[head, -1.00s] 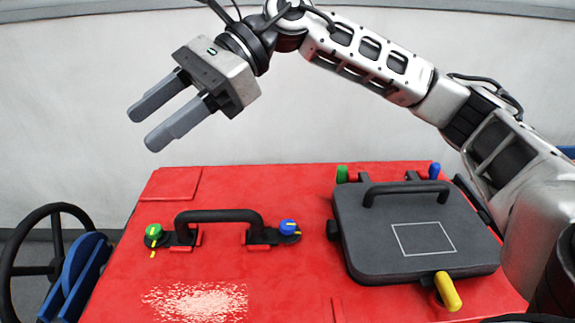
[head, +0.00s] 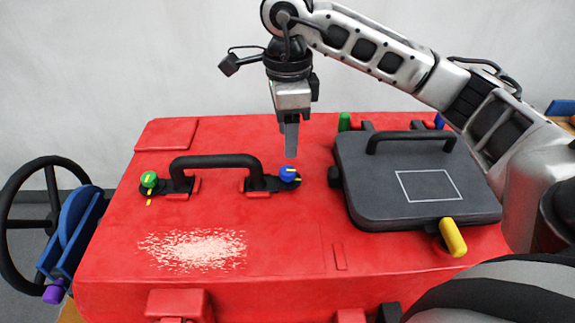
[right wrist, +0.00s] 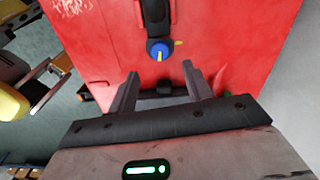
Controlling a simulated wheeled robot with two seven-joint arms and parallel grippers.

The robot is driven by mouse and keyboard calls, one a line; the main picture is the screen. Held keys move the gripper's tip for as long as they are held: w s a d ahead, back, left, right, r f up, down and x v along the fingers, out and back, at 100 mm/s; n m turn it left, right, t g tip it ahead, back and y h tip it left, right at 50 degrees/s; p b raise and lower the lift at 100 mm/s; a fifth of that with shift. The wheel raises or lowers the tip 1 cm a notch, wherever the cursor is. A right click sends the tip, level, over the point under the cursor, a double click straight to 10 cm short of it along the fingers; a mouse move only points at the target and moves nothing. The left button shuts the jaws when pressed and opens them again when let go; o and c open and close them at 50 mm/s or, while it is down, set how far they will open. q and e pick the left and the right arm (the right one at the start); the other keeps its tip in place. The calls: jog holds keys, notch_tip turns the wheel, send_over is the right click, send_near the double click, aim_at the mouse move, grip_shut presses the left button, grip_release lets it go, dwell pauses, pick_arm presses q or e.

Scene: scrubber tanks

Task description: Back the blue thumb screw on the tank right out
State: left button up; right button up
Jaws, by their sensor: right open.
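The blue thumb screw (head: 288,174) sits at the right end of the black handle (head: 215,161) on the red tank (head: 290,240). A yellow mark shows on its top and another on the base beside it. It also shows in the right wrist view (right wrist: 160,51), ahead of the fingertips and between them. My right gripper (head: 291,155) points down just above and behind the screw, apart from it. Its open, empty fingers (right wrist: 161,80) show in the right wrist view. A green thumb screw (head: 149,180) sits at the handle's left end. My left gripper is not in view.
A dark grey lid (head: 410,190) with its own handle, a yellow knob (head: 452,238) and a green peg (head: 344,121) stands right of the screw. A black wheel (head: 30,220) stands at the left.

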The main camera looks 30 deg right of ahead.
aim_at(288, 170)
notch_tip(288, 170, down, 8)
jog(key=shift+r, duration=0.25)
jog(key=c, duration=1)
jog(key=shift+f+n+b, duration=0.2)
jog(key=shift+n+b, duration=0.1)
jog(key=shift+b, duration=0.15)
jog(key=shift+n+b, duration=0.4)
jog(key=shift+b, duration=0.1)
jog(key=shift+r, duration=0.1)
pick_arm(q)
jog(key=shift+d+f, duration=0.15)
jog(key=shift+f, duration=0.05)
pick_arm(e)
jog(key=shift+r, duration=0.1)
